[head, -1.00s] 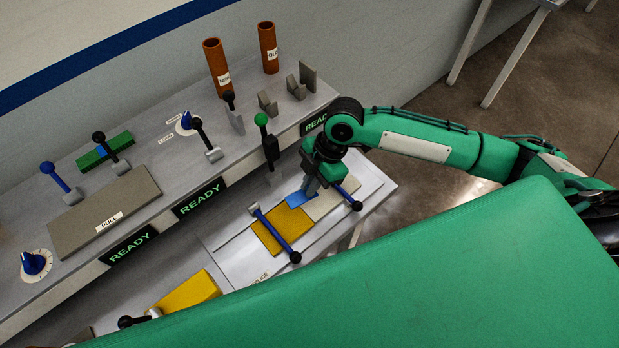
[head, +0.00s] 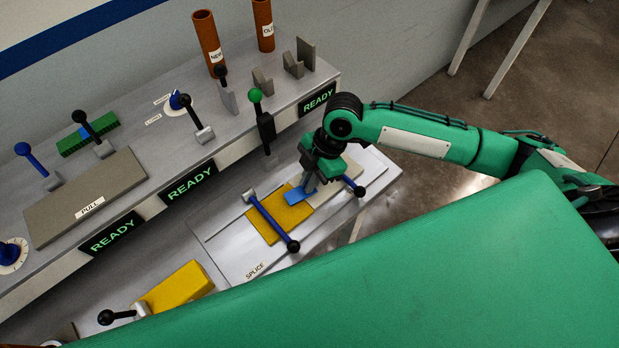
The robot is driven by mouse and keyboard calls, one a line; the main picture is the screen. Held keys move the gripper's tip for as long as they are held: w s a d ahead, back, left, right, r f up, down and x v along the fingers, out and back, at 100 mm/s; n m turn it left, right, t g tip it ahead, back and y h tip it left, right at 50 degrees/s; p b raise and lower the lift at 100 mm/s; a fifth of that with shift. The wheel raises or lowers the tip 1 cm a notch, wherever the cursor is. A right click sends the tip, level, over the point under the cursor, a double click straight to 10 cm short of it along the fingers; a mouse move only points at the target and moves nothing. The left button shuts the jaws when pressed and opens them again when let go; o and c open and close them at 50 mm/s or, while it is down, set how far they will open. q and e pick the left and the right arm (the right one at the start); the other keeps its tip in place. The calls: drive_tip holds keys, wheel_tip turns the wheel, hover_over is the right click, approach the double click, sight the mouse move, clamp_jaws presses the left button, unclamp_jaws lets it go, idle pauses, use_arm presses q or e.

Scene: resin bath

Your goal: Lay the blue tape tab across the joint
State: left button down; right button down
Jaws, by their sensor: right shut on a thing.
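The blue tape tab (head: 297,197) is at the tips of my right gripper (head: 309,184), which is shut on it. The tab is over the right end of the yellow strip (head: 292,215), where it meets the pale strip (head: 345,192). The fingers and tab hide much of this joint. I cannot tell whether the tab touches the strips. Both strips are on the splice plate (head: 235,241), under two blue clamp bars, a left one (head: 270,220) and a right one (head: 350,184). My left gripper is not in view.
A console with levers and lit READY signs (head: 189,181) runs behind the plate. A green-knobbed lever (head: 264,120) stands close to my right gripper. Two brown tubes, NEW (head: 208,38) and OLD (head: 263,20), stand at the back. A yellow block (head: 178,288) lies front left.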

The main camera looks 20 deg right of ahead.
drive_tip(key=shift+f, duration=0.5)
drive_tip(key=c, duration=1.4)
unclamp_jaws()
drive_tip(key=shift+c, duration=0.2)
drive_tip(key=b+v, duration=0.2)
drive_tip(key=v, duration=1.1)
drive_tip(key=shift+r, duration=0.4)
